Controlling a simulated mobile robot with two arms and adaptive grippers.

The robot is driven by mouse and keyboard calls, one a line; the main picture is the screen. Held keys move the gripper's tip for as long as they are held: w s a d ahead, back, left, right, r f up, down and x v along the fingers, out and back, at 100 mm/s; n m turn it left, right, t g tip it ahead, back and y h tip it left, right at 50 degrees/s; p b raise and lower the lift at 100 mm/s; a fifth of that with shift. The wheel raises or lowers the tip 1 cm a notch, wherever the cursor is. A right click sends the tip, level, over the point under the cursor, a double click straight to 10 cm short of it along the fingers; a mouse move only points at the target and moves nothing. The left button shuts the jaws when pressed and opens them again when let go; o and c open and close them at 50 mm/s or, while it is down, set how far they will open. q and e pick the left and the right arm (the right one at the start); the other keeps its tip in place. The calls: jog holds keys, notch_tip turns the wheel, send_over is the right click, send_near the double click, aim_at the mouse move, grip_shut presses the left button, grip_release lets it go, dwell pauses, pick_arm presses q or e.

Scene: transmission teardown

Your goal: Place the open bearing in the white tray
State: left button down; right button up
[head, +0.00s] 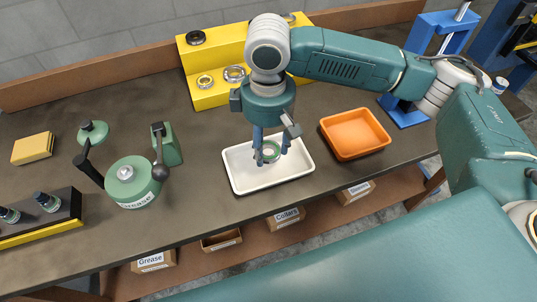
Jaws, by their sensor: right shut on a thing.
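The white tray (240,178) lies on the dark bench near its front edge. My right gripper (270,152) points down over the tray, its blue fingers shut on a ring-shaped bearing (270,154) with a green edge and a pale middle. The bearing is over or inside the tray; I cannot tell whether it touches the tray floor. The fingers hide part of the ring. My left gripper is out of view.
An orange tray (356,134) stands to the right of the white one. A yellow stepped stand (210,97) with several rings is behind. A green grease pot (132,182) and a yellow block (33,148) are at left. A blue press (405,108) stands at right.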

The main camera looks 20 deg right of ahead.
aim_at(268, 157)
jog(key=shift+f, duration=0.55)
notch_tip(268, 157, down, 4)
jog(key=shift+r, duration=0.25)
jog(key=shift+f, duration=0.15)
jog(key=o, duration=1.4)
jog(key=shift+f, duration=0.1)
notch_tip(268, 157, up, 12)
jog(key=shift+r+b, duration=0.15)
jog(key=shift+b, duration=0.3)
